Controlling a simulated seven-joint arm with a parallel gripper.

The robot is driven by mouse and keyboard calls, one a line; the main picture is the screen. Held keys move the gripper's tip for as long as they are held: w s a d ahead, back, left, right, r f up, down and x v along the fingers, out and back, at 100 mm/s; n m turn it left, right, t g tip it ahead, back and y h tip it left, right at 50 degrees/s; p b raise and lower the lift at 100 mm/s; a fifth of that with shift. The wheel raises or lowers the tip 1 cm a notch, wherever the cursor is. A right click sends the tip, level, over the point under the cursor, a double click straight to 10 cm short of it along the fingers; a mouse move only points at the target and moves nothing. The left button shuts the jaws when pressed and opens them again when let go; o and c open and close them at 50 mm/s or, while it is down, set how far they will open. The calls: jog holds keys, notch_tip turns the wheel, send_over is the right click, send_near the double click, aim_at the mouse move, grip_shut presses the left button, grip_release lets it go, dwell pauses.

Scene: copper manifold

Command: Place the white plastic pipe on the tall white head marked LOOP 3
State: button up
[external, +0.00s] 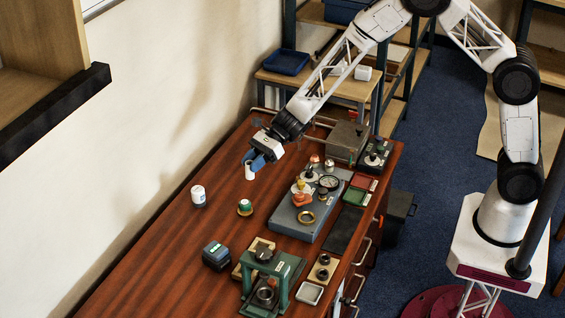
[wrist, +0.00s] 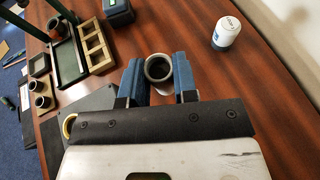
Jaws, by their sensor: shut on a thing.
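The white plastic pipe (external: 250,172) is a short hollow piece held upright between the blue fingers of my gripper (external: 256,161). In the wrist view, my gripper (wrist: 160,82) is shut on the pipe, and its round open end (wrist: 158,68) faces the camera. The pipe appears above the wooden bench. A white head (external: 198,192) with a blue-grey lower band stands upright to the left of the pipe. In the wrist view this head (wrist: 227,31) is at upper right, apart from the fingers; its small marking looks like LOOP 3.
A small green and brass piece (external: 245,207) stands on the bench below my gripper. A dark box (external: 216,255) and green press (external: 268,277) are nearer. A grey plate (external: 290,225) with fittings lies to the right. Bench surface around the white head is clear.

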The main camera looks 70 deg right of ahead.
jog(key=shift+w+a+r+m+t, duration=0.1)
jog(key=shift+w+a+m+t, duration=0.05)
jog(key=shift+a, duration=0.4)
jog(key=shift+w+a+r+m+t, duration=0.1)
jog(key=shift+a+m+t, duration=0.05)
jog(key=shift+a, duration=0.35)
jog(key=shift+f, duration=0.1)
send_over(200, 187)
jog(key=shift+f, duration=0.75)
jog(key=shift+f, duration=1.7)
jog(key=shift+f, duration=0.1)
